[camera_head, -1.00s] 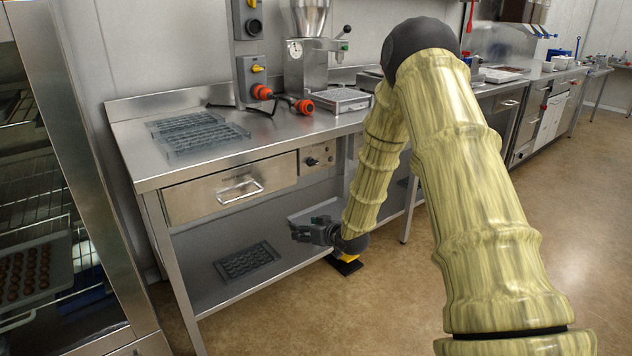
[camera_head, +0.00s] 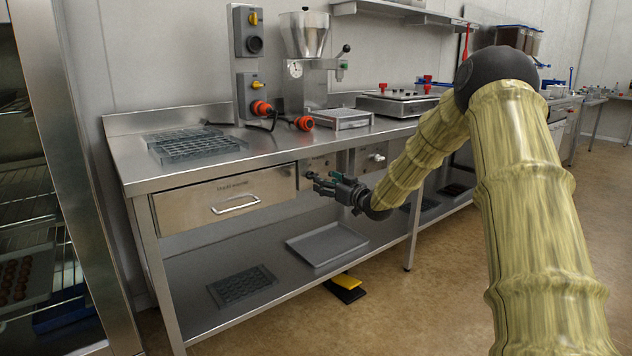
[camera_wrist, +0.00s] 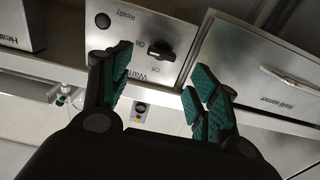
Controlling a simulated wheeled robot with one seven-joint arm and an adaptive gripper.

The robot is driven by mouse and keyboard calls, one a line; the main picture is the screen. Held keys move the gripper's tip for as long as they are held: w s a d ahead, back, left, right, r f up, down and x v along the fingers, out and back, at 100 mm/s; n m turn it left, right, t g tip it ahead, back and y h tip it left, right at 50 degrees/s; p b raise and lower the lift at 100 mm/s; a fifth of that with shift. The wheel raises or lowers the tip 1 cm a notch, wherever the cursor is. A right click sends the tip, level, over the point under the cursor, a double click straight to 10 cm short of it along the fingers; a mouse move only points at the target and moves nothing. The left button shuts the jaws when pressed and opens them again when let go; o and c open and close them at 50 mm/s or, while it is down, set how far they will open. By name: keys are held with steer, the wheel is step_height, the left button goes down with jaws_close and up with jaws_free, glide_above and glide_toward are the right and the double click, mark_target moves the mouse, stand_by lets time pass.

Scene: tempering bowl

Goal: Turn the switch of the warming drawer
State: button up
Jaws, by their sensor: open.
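The warming drawer (camera_head: 232,200), a steel front with a bar handle, is under the left part of the worktop. It also shows at the right of the wrist view (camera_wrist: 250,58). Its switch is a black knob (camera_wrist: 162,51) on a steel panel with "On" and "Off" marks, seen upside down in the wrist view. My gripper (camera_head: 311,179) is in front of the panel and largely hides it in the head view. In the wrist view my open gripper (camera_wrist: 160,75) has one finger on each side of the knob's line; contact cannot be told.
A second knob (camera_head: 377,157) sits on a panel to the right. The lower shelf holds a grey tray (camera_head: 327,245) and a dark mould (camera_head: 241,286). Orange plugs (camera_head: 304,123) and moulds (camera_head: 190,143) lie on the worktop. A yellow pedal (camera_head: 346,282) is on the floor.

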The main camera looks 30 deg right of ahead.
mark_target(312, 176)
steer(key=w+b, duration=0.1)
steer(key=w, duration=0.5)
steer(key=shift+w+a, duration=0.3)
steer(key=shift+w, duration=0.05)
steer(key=c, duration=1)
